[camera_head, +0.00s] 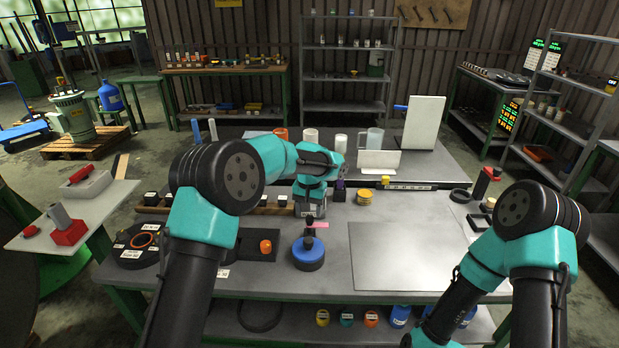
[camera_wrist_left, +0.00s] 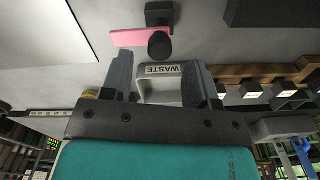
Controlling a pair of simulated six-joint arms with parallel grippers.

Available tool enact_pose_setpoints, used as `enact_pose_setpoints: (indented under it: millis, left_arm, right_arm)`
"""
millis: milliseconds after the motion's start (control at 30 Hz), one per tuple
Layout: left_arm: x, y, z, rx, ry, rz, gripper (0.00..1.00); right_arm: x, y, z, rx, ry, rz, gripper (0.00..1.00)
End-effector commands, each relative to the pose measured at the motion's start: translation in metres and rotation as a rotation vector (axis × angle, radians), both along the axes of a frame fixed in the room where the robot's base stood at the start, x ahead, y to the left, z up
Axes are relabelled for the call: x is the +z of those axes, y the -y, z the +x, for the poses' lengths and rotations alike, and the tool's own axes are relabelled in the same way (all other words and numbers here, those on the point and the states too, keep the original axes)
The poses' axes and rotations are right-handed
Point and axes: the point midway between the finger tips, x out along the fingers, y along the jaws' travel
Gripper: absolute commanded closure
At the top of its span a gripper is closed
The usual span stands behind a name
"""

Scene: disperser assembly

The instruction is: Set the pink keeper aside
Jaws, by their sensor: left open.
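The pink keeper (camera_head: 320,225) is a small flat strip beside a dark knob (camera_head: 309,219), just behind the blue round part (camera_head: 308,256) on the bench. In the left wrist view the pink keeper (camera_wrist_left: 128,38) lies next to a rounded black knob (camera_wrist_left: 160,46) and a black square block (camera_wrist_left: 159,14). My left gripper (camera_head: 310,208) is just behind the keeper in the head view. In the left wrist view its fingers (camera_wrist_left: 158,80) are apart, with the grey WASTE bin (camera_wrist_left: 172,90) visible between them. The keeper is outside the fingers. My right arm shows, but its gripper does not.
A wooden rack with dark blocks (camera_head: 152,198) stands left of the gripper. An orange part (camera_head: 265,246) lies on a dark mat. Yellow rings (camera_head: 364,197) are stacked to the right. A large grey plate (camera_head: 415,255) leaves flat clear room at the right.

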Motion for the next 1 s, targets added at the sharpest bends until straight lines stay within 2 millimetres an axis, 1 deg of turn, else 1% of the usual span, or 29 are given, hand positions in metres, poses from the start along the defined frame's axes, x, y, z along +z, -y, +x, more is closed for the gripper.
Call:
enact_pose_setpoints:
  millis: [33, 400, 500, 600, 700, 800, 1000]
  left_arm:
    - [0.012, 0.000, 0.001, 0.000, 0.005, -0.002, 0.46]
    - [0.083, 0.000, 0.001, 0.000, 0.004, -0.002, 0.46]
    - [0.101, 0.000, 0.001, 0.000, 0.004, -0.002, 0.46]
    - [0.115, 0.000, 0.000, 0.000, 0.002, -0.001, 0.46]
    - [0.124, 0.000, 0.000, 0.000, 0.001, -0.001, 0.46]
    - [0.129, 0.000, 0.000, 0.000, 0.000, -0.001, 0.46]
    - [0.130, 0.000, 0.000, 0.000, 0.000, -0.001, 0.46]
  right_arm:
    - [0.000, 0.000, 0.000, 0.000, 0.000, 0.000, 1.00]
    - [0.000, 0.000, 0.000, 0.000, 0.000, 0.000, 1.00]
    - [0.000, 0.000, 0.000, 0.000, 0.000, 0.000, 1.00]
    - [0.000, 0.000, 0.000, 0.000, 0.000, 0.000, 1.00]
    - [0.000, 0.000, 0.000, 0.000, 0.000, 0.000, 1.00]
    - [0.000, 0.000, 0.000, 0.000, 0.000, 0.000, 1.00]
    - [0.000, 0.000, 0.000, 0.000, 0.000, 0.000, 1.00]
